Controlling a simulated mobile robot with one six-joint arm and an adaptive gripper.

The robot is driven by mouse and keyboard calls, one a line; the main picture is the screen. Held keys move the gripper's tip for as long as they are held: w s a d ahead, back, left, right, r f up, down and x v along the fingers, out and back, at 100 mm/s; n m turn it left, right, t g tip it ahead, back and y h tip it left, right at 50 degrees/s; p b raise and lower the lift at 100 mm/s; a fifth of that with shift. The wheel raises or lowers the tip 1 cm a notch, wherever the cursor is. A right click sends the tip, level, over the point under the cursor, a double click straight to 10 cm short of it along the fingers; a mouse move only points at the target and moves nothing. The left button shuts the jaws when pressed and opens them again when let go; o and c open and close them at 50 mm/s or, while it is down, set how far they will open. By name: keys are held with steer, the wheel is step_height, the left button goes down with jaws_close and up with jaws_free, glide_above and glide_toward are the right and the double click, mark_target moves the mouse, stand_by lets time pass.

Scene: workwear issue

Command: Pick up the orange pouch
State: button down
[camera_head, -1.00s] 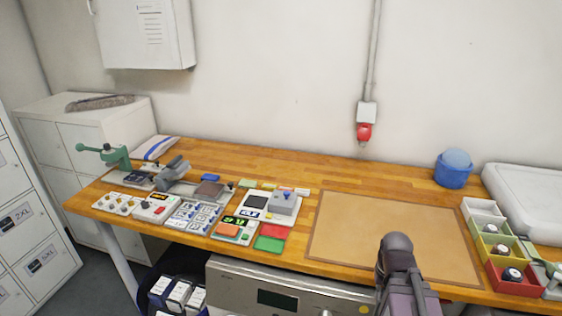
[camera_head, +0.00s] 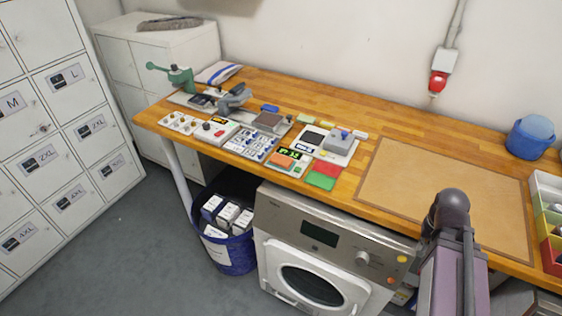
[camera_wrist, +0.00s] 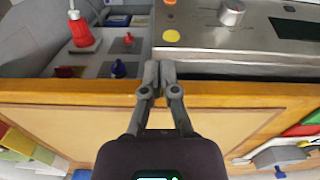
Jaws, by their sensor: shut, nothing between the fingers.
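A small flat orange item (camera_head: 281,161), which looks like the orange pouch, lies on a small device with a green-digit display (camera_head: 290,153) near the front edge of the wooden workbench. It does not show clearly in the wrist view. In the wrist view my gripper (camera_wrist: 158,68) is shut and empty, its fingertips over the bench's front edge beside the washing machine. It is well to the right of the orange item in the head view, where the fingers are not visible and only my arm shows.
The tan mat (camera_head: 440,195) is bare. Red (camera_head: 321,180) and green (camera_head: 326,168) flat pieces lie close to the orange item. A grey-topped device (camera_head: 338,141) stands behind them. A washing machine (camera_head: 330,235) and a blue bin (camera_head: 228,248) stand under the bench.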

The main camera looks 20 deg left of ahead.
stand_by(0.4)
steer(key=c, duration=0.7)
jaws_free()
steer(key=shift+o, duration=0.5)
steer(key=shift+a, duration=0.1)
